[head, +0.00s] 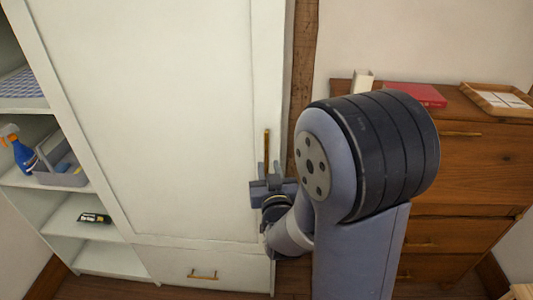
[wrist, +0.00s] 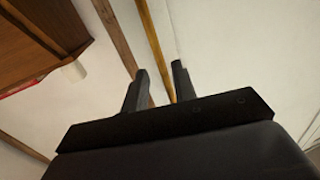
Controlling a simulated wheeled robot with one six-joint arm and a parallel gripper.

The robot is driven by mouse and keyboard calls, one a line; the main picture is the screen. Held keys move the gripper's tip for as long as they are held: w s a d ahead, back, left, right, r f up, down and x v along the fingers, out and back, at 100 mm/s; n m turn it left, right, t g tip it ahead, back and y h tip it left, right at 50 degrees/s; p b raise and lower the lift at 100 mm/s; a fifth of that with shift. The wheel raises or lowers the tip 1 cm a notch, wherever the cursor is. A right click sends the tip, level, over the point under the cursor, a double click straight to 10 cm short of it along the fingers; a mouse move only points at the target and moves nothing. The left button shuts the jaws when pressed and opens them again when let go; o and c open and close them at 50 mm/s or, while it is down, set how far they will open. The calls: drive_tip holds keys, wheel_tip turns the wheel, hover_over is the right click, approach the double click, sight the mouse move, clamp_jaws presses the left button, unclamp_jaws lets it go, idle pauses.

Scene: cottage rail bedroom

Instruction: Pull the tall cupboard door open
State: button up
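The tall cupboard door (head: 160,110) is a white panel and appears shut. Its upright brass handle (head: 266,146) is near the door's right edge; the handle also shows in the wrist view (wrist: 153,38). My gripper (head: 267,172) is at the lower part of the handle, partly hidden by my arm in the head view. In the wrist view my gripper (wrist: 159,70) has its two dark fingers apart, with the handle running between them and visible gaps on both sides. Whether a finger touches the handle I cannot tell.
Open shelves (head: 85,218) left of the door hold a blue spray bottle (head: 22,152) and a grey caddy (head: 62,170). A drawer (head: 200,270) lies below the door. A wooden dresser (head: 470,165) with a red book (head: 415,95) and a tray (head: 495,101) stands right.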

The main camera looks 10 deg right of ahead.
sight(267, 158)
drive_tip(key=shift+w+d+p, duration=0.15)
drive_tip(key=shift+w+p, duration=0.15)
drive_tip(key=shift+w, duration=1.05)
drive_tip(key=shift+w+d+p, duration=0.15)
drive_tip(key=shift+w+p, duration=0.15)
drive_tip(key=shift+w, duration=1.05)
clamp_jaws()
